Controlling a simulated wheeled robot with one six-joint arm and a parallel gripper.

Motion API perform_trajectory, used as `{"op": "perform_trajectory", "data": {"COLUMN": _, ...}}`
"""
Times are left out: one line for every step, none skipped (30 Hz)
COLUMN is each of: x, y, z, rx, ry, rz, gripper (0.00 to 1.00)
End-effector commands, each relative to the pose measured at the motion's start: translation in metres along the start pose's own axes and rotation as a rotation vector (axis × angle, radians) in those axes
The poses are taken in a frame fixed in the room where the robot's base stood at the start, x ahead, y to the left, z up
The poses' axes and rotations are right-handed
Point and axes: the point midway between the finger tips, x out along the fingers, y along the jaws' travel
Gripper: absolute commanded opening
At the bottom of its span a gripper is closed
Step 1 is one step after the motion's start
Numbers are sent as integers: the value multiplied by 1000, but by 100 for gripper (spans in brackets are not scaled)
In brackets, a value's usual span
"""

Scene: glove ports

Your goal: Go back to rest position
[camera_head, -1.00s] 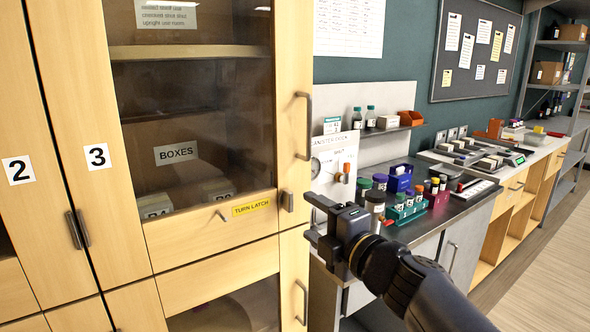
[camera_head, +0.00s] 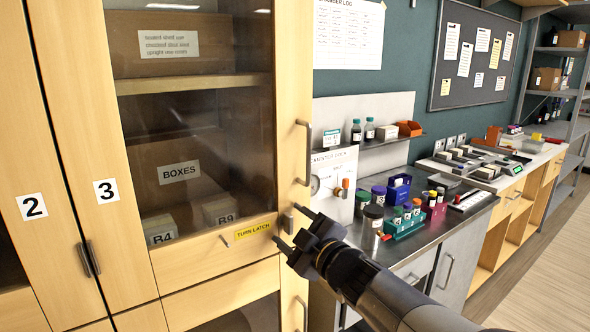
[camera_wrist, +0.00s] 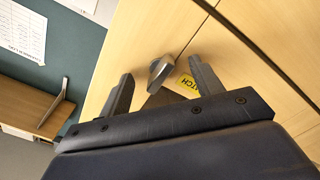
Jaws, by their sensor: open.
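My gripper (camera_head: 291,229) is open, with its two fingers pointing at the right edge of the wood-framed glass cabinet door (camera_head: 222,78). In the wrist view my gripper (camera_wrist: 164,82) shows both fingers apart with nothing gripped. A grey turn latch (camera_wrist: 160,70) lies between and beyond the fingertips in that view; whether a finger touches it I cannot tell. The latch (camera_head: 288,224) is partly visible in the head view close to the upper finger. A yellow "TURN LATCH" label (camera_head: 253,231) is left of it. The door looks closed.
A door handle (camera_head: 304,152) sticks out above the latch. Floor (camera_head: 550,260) is clear at the lower right.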

Motion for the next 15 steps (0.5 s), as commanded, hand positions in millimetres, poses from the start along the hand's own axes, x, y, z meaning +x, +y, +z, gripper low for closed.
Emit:
{"op": "perform_trajectory", "data": {"x": 0, "y": 4, "z": -3, "rx": 53, "ry": -2, "rz": -2, "gripper": 62}}
{"op": "perform_trajectory", "data": {"x": 0, "y": 4, "z": -3, "rx": 84, "ry": -1, "rz": -2, "gripper": 62}}
{"op": "perform_trajectory", "data": {"x": 0, "y": 4, "z": -3, "rx": 124, "ry": -1, "rz": -1, "gripper": 62}}
{"op": "perform_trajectory", "data": {"x": 0, "y": 4, "z": -3, "rx": 155, "ry": -2, "rz": -2, "gripper": 62}}
{"op": "perform_trajectory", "data": {"x": 0, "y": 3, "z": -3, "rx": 184, "ry": -2, "rz": -2, "gripper": 62}}
{"op": "perform_trajectory", "data": {"x": 0, "y": 3, "z": -3, "rx": 222, "ry": -2, "rz": -2, "gripper": 62}}
{"op": "perform_trajectory", "data": {"x": 0, "y": 4, "z": -3, "rx": 251, "ry": -2, "rz": -2, "gripper": 62}}
{"op": "perform_trajectory", "data": {"x": 0, "y": 4, "z": -3, "rx": 277, "ry": -2, "rz": -2, "gripper": 62}}
{"op": "perform_trajectory", "data": {"x": 0, "y": 4, "z": -3, "rx": 314, "ry": -2, "rz": -1, "gripper": 62}}
{"op": "perform_trajectory", "data": {"x": 0, "y": 3, "z": -3, "rx": 340, "ry": -2, "rz": -2, "gripper": 62}}
{"op": "perform_trajectory", "data": {"x": 0, "y": 3, "z": -3, "rx": 367, "ry": -2, "rz": -2, "gripper": 62}}
{"op": "perform_trajectory", "data": {"x": 0, "y": 3, "z": -3, "rx": 400, "ry": -3, "rz": -1, "gripper": 62}}
{"op": "perform_trajectory", "data": {"x": 0, "y": 4, "z": -3, "rx": 425, "ry": -2, "rz": -1, "gripper": 62}}
{"op": "perform_trajectory", "data": {"x": 0, "y": 4, "z": -3, "rx": 449, "ry": -1, "rz": -1, "gripper": 62}}
{"op": "perform_trajectory", "data": {"x": 0, "y": 3, "z": -3, "rx": 482, "ry": -3, "rz": -2, "gripper": 62}}
